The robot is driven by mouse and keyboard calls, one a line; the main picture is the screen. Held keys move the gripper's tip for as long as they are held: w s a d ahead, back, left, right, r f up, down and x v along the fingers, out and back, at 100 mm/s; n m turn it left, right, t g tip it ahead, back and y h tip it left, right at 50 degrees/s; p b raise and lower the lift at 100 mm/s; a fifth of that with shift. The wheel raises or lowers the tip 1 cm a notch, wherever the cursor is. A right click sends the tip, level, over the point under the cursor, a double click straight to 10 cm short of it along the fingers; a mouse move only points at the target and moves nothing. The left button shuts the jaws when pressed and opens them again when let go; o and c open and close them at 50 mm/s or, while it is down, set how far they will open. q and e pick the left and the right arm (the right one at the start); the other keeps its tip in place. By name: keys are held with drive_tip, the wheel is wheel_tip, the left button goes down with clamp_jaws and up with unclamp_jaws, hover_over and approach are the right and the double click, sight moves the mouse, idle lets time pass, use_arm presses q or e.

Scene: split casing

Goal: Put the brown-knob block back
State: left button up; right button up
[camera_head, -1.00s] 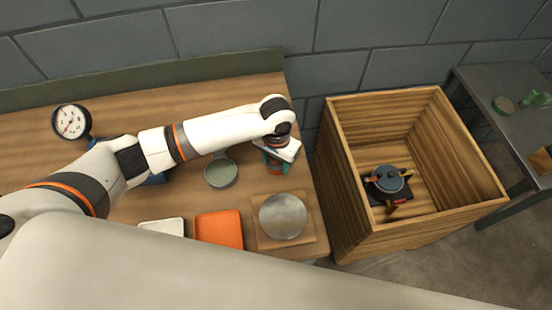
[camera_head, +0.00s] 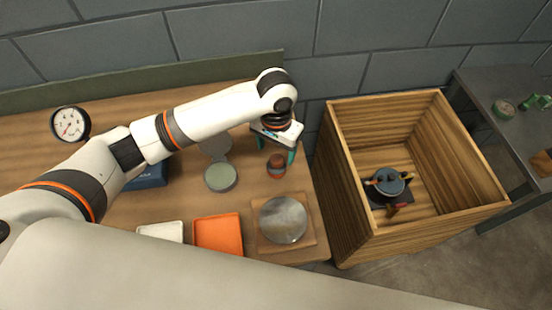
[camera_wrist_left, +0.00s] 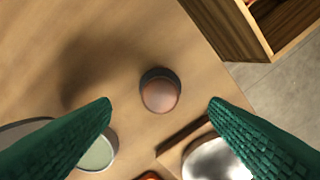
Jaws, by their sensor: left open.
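A small dark round block with a brown-orange rounded top (camera_head: 277,168), which looks like the brown-knob block, stands on the wooden table near its right edge. In the left wrist view the block (camera_wrist_left: 160,92) lies between and beyond the fingertips, with bare table around it. My left gripper (camera_head: 277,150) is open and empty above the block, its green fingers apart and not touching it. My right gripper is not in view.
A round metal plate on a wooden board (camera_head: 283,220), an orange tray (camera_head: 218,234), a white tray (camera_head: 161,232) and a grey-green dish (camera_head: 220,177) stand nearby. A tall wooden crate (camera_head: 345,180) at right holds a dark blue-grey round assembly (camera_head: 386,182). A gauge (camera_head: 70,124) stands left.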

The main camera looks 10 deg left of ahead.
sight(276, 160)
use_arm(q)
drive_tip(key=shift+r, duration=2.4)
